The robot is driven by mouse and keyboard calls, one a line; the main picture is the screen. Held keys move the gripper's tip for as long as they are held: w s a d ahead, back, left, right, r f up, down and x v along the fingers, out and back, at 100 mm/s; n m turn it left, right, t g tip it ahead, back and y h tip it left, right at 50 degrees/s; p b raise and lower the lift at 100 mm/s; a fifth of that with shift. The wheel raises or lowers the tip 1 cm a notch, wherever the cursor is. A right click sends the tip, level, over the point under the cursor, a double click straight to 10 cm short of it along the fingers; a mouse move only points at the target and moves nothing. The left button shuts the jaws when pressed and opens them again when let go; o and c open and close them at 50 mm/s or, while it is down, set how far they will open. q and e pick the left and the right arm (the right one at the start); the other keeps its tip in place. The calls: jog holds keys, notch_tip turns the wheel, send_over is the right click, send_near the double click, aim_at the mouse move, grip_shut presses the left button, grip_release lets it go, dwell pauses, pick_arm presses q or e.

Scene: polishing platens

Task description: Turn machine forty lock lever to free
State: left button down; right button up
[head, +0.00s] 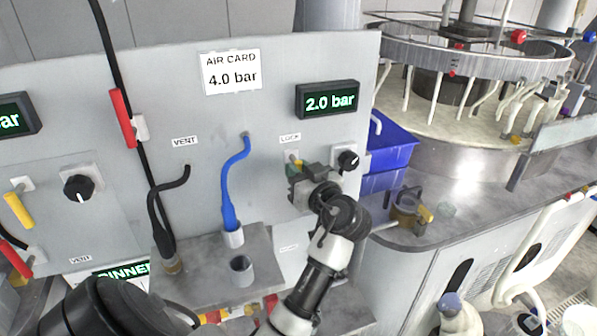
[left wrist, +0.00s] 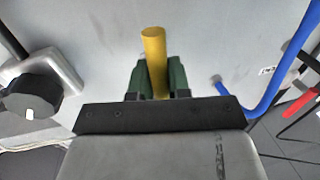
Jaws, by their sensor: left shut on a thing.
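The yellow lock lever (left wrist: 154,60) stands between the green fingers of my left gripper (left wrist: 156,80) in the left wrist view. The fingers are shut on it. In the head view, my left gripper (head: 296,178) is at the grey panel (head: 200,120), just below the LOCK label (head: 290,138). It hides most of the lever there, with only a bit of yellow showing. No machine number is readable. My right gripper is not in view.
A black knob (head: 348,159) sits close to the right of the left gripper. A blue hose (head: 232,185) and a black hose (head: 160,215) hang to its left. The panel has a 2.0 bar display (head: 328,100) and an AIR CARD sign reading 4.0 bar (head: 232,72). A blue bin (head: 390,145) stands at right.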

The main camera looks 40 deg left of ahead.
pick_arm(q)
jog(key=m+b, duration=0.1)
jog(key=m, duration=0.1)
jog(key=shift+s+a+m, duration=0.1)
jog(key=shift+m, duration=0.2)
jog(key=m+y, duration=0.1)
jog(key=m, duration=0.2)
jog(key=shift+s+t, duration=0.15)
jog(key=shift+t, duration=0.15)
jog(key=m, duration=0.2)
jog(key=shift+a+r+m+t, duration=0.1)
jog(key=shift+r+m+t, duration=0.1)
jog(key=shift+m+t, duration=0.2)
jog(key=shift+s+r+m+t, duration=0.15)
jog(key=shift+m+t, duration=0.35)
jog(key=shift+m, duration=1.6)
jog(key=shift+p, duration=0.3)
jog(key=c, duration=1.2)
grip_release()
jog(key=shift+a, duration=0.1)
jog(key=shift+o, duration=0.5)
